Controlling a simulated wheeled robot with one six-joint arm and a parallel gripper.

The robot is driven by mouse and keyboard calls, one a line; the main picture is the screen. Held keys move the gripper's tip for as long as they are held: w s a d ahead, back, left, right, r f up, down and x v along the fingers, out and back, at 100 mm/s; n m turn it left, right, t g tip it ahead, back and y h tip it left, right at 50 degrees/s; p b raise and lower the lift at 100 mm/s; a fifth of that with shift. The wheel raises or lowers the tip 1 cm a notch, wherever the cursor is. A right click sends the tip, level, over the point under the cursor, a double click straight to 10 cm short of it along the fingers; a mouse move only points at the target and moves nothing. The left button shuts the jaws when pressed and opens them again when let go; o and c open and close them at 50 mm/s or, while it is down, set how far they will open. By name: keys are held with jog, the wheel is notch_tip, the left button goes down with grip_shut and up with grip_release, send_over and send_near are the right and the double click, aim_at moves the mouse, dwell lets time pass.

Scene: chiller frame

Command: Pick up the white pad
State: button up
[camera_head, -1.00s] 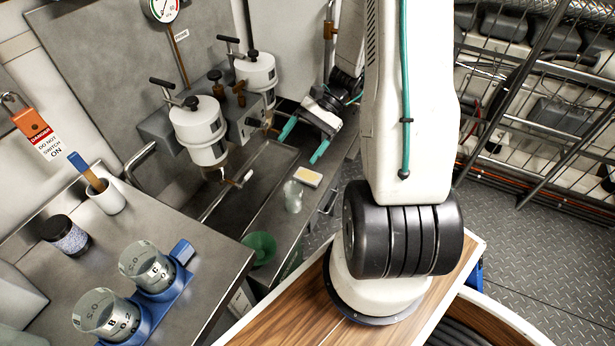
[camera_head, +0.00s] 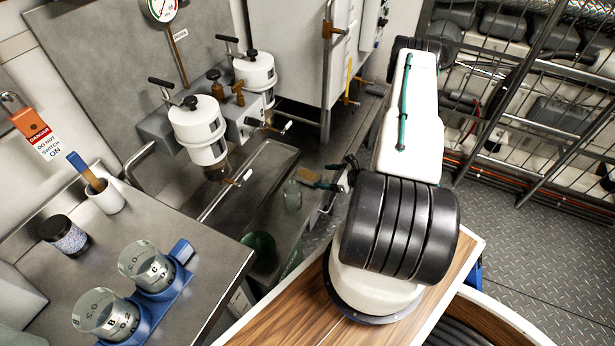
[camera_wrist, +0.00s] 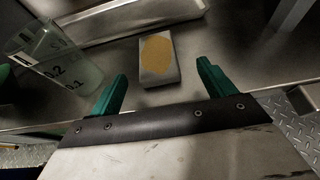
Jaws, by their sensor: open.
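The white pad (camera_wrist: 158,76) lies on the metal bench, with a round yellow patch on its top, in the wrist view. My gripper (camera_wrist: 163,72) is open, its two green fingers apart. The pad lies just beyond the fingertips, roughly centred between them; the gap to it is hard to judge. In the head view my gripper (camera_head: 322,184) is low over the bench edge and small, and the pad is shaded and hard to make out beside it.
A clear graduated beaker (camera_wrist: 52,58) stands left of the pad; it also shows in the head view (camera_head: 292,196). A raised metal ledge (camera_wrist: 125,20) runs behind the pad. A green funnel-like vessel (camera_head: 260,248) and a blue holder (camera_head: 165,305) with two beakers are nearer.

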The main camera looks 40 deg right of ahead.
aim_at(310, 175)
jog(key=x, duration=0.6)
jog(key=shift+w+a, duration=0.25)
jog(key=shift+a, duration=0.05)
jog(key=c, duration=1.2)
jog(key=shift+o, duration=0.2)
